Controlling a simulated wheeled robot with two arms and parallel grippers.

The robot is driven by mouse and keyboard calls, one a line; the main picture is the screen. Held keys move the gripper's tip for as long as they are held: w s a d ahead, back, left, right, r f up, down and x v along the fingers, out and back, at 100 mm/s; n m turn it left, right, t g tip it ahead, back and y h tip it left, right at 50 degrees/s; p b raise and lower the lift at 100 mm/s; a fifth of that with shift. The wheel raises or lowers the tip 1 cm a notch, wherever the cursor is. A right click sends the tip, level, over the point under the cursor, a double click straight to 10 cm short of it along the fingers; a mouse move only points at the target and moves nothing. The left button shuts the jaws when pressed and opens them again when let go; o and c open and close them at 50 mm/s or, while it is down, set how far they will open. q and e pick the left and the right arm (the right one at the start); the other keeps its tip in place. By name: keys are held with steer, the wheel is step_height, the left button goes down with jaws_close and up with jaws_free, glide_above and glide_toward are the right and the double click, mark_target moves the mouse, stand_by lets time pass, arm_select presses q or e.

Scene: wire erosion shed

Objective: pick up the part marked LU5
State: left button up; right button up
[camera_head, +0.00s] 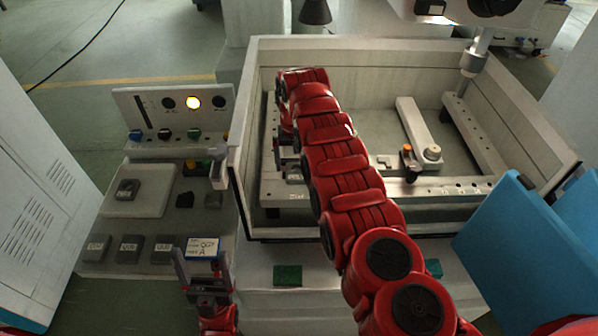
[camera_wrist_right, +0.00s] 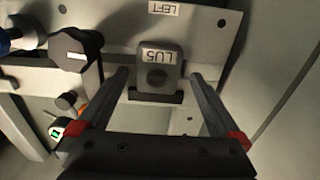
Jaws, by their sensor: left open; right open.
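The part marked LU5 (camera_wrist_right: 156,55) is a dark grey block with a pale label and a round recess. In the right wrist view it sits in a dark holder on a pale plate (camera_wrist_right: 105,22) labelled LEFT. My right gripper (camera_wrist_right: 160,80) is open, with one finger on each side of the part's lower end and no visible contact. In the head view my right arm reaches over the tank and hides much of that spot; I cannot clearly make out LU5 there. My left gripper (camera_head: 201,256) is open at the front of the left bench.
A pale tank (camera_head: 390,43) with raised walls surrounds the work area. Inside are a pale bar (camera_head: 417,125) and an orange-capped knob (camera_head: 407,150). The left bench holds several grey blocks (camera_head: 130,248) and a blue-and-white card (camera_head: 203,246) by my left gripper. Dark knobs (camera_wrist_right: 76,50) lie left of LU5.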

steer(key=shift+s+d+f, duration=0.1)
steer(key=shift+d+f, duration=0.05)
steer(key=shift+f, duration=0.35)
steer(key=shift+s+d+f, duration=0.1)
steer(key=shift+f, duration=0.4)
steer(key=shift+w+a+f, duration=0.1)
steer(key=shift+w+f, duration=0.05)
steer(key=shift+w, duration=0.05)
steer(key=shift+a, duration=0.15)
steer(key=c, duration=0.4)
jaws_close()
